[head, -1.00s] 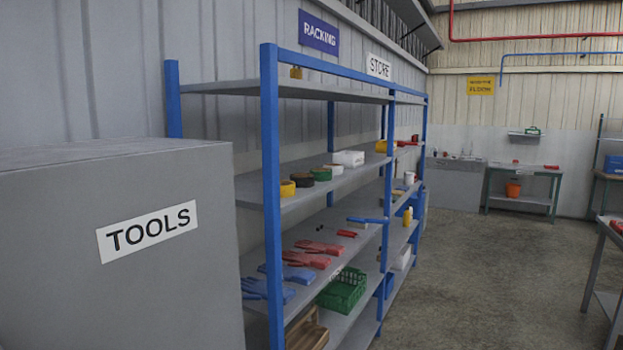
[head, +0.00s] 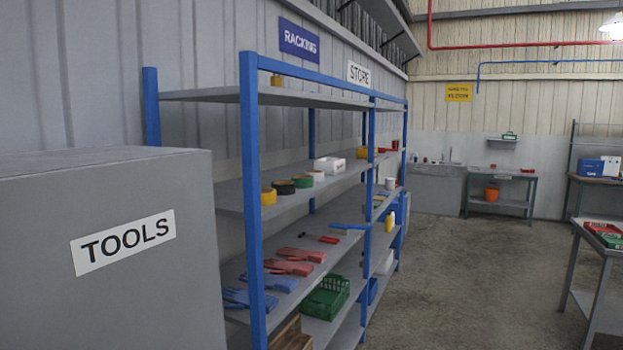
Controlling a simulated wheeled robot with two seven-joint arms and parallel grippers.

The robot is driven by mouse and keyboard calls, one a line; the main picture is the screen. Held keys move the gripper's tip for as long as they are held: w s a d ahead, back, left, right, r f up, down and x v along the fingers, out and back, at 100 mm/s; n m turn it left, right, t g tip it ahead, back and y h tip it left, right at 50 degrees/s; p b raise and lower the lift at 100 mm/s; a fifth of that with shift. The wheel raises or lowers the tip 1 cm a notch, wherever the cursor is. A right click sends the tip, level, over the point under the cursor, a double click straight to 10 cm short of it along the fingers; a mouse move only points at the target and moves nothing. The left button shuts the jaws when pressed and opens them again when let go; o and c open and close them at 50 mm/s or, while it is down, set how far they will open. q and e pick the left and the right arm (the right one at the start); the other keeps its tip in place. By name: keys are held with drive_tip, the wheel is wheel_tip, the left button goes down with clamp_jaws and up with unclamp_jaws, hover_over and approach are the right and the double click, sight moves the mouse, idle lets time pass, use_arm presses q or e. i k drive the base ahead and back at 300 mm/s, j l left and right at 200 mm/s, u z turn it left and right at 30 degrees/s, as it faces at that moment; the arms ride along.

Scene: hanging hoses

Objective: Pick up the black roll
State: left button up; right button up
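The black roll (head: 284,187) lies on the second shelf from the top of the blue-framed racking. It sits between a yellow roll (head: 268,196) on its left and a green roll (head: 302,181) on its right, close to both. Neither of my grippers shows in the head view.
A grey cabinet marked TOOLS (head: 185,270) stands close at the left, in front of the near end of the racking (head: 252,230). Gloves and a green crate (head: 326,298) are on lower shelves. The floor (head: 460,280) right of the racking is clear, up to a table (head: 590,235) at the right edge.

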sight(284, 188)
drive_tip(key=u, duration=0.65)
drive_tip(key=i+l+u, duration=0.15)
drive_tip(key=l+u, duration=0.3)
drive_tip(key=i+l+u, duration=0.1)
drive_tip(key=l+u, duration=0.8)
